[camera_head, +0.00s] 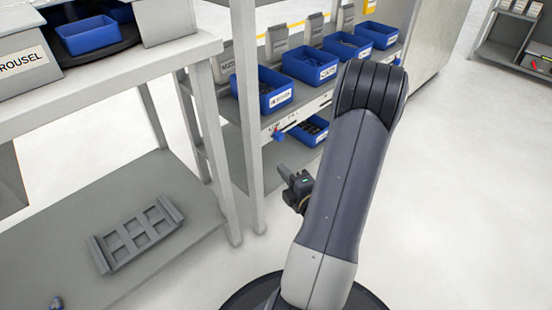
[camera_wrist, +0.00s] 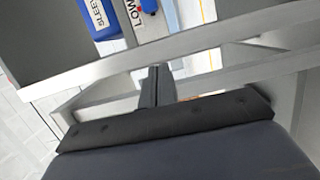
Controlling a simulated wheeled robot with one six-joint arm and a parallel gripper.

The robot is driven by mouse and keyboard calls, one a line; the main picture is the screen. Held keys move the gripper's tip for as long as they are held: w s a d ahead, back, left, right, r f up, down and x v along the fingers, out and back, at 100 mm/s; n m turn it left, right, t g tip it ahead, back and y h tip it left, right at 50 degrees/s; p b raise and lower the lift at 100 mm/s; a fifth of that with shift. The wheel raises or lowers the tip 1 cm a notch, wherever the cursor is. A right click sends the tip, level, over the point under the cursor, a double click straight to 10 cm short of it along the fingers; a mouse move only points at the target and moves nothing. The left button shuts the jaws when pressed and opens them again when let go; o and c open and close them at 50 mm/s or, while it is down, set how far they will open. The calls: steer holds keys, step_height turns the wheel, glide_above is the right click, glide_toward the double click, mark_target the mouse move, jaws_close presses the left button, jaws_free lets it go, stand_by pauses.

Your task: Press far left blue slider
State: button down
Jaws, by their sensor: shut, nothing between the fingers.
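A small blue slider (camera_head: 279,135) sits on the front edge of the shelf unit, under the leftmost blue bin of that row. A blue piece that looks like this slider also shows at the top of the wrist view (camera_wrist: 149,5), beside a label reading "LOW". My gripper (camera_head: 290,174) is below the slider and in front of the shelf unit, apart from it, partly hidden by my arm. In the wrist view its fingers (camera_wrist: 158,72) are together and empty, pointing toward the shelf rail.
Several blue bins (camera_head: 310,66) stand along the shelf. A further blue bin (camera_head: 313,131) sits on the level below. A grey upright post (camera_head: 248,120) stands left of the gripper. A grey slotted tray (camera_head: 135,233) lies on the lower left shelf.

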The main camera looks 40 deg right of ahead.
mark_target(260, 144)
stand_by(0.4)
steer(key=w, duration=0.3)
steer(key=w+d+b, duration=0.1)
steer(key=w, duration=0.6)
steer(key=shift+w+d+f, duration=0.1)
steer(key=shift+w+d, duration=0.05)
steer(key=shift+d, duration=0.15)
steer(key=d+b, duration=0.1)
steer(key=d, duration=0.2)
steer(key=shift+d, duration=0.55)
steer(key=shift+d, duration=0.1)
steer(key=d, duration=0.8)
steer(key=shift+w+d, duration=0.2)
